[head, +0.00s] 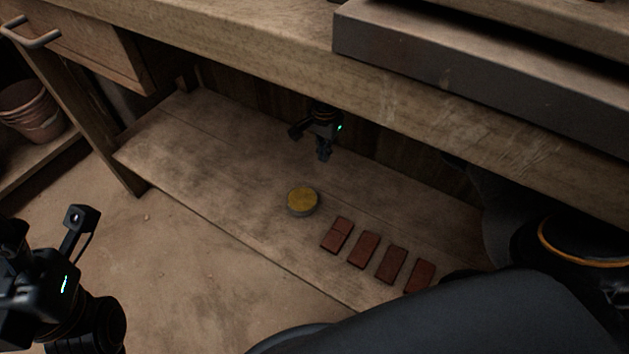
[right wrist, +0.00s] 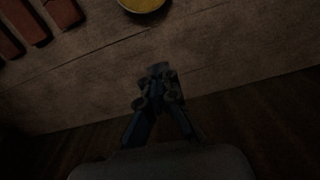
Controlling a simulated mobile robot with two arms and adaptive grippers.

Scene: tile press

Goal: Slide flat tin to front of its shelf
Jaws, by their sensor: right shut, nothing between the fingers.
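The flat tin (head: 303,201) is a low round tin with a yellow top and grey side.
Several red-brown tiles (head: 363,250) lie in a row on the shelf to the right of the tin. The bench top (head: 250,62) hangs over the shelf's back. The shelf left of the tin is clear. Stacked clay pots (head: 32,110) stand at far left.

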